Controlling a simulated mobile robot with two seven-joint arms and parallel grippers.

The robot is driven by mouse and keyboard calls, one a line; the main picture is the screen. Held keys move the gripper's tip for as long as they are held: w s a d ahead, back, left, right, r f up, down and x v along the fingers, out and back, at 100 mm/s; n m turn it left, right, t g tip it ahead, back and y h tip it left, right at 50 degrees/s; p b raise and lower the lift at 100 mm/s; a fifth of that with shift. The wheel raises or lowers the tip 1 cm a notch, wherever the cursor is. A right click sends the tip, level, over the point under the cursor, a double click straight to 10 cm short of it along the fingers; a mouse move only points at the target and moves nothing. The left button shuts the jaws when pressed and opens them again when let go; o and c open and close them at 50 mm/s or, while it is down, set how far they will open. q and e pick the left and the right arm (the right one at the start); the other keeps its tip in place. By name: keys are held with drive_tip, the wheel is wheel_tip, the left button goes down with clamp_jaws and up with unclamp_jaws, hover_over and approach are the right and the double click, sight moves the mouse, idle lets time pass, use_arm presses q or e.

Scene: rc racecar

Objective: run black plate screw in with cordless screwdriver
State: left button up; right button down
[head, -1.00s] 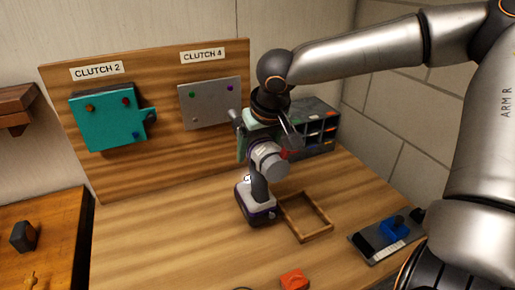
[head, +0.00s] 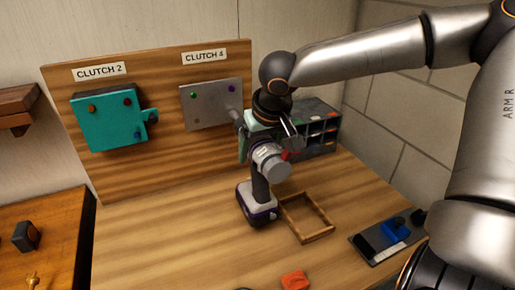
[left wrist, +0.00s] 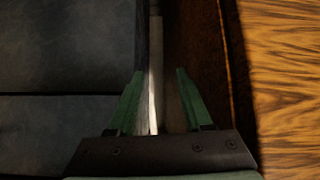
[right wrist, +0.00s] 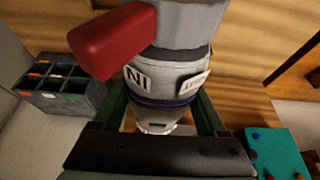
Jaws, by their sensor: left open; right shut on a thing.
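The cordless screwdriver (head: 258,190) is upright above the table, its nose pointing at the lower right corner of the grey plate (head: 212,108) on the board. My right gripper (head: 262,128) is shut on the screwdriver's body, which also fills the right wrist view (right wrist: 168,72). The plate shows a green screw (head: 194,96), a purple screw (head: 232,89) and a brownish spot at lower left. The lower right corner is hidden behind the nose; I cannot make out a black screw or whether the tip touches. My left gripper (left wrist: 157,103) is open and empty.
A teal plate (head: 105,120) with several coloured screws hangs at the board's left. On the table are a wooden frame (head: 308,218), an orange piece (head: 295,281) and a dark tray (head: 372,245) with a blue item. A compartment organiser (head: 322,130) stands behind the screwdriver.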

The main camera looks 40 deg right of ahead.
drive_tip(key=shift+s+a+r, duration=0.1)
drive_tip(key=shift+s+a, duration=0.15)
drive_tip(key=shift+s, duration=0.4)
drive_tip(key=shift+s+a+f, duration=0.1)
drive_tip(key=shift+s+a, duration=0.1)
drive_tip(key=shift+s, duration=0.5)
drive_tip(key=shift+s+a+r, duration=0.1)
drive_tip(key=shift+s+a, duration=0.15)
drive_tip(key=shift+s, duration=0.4)
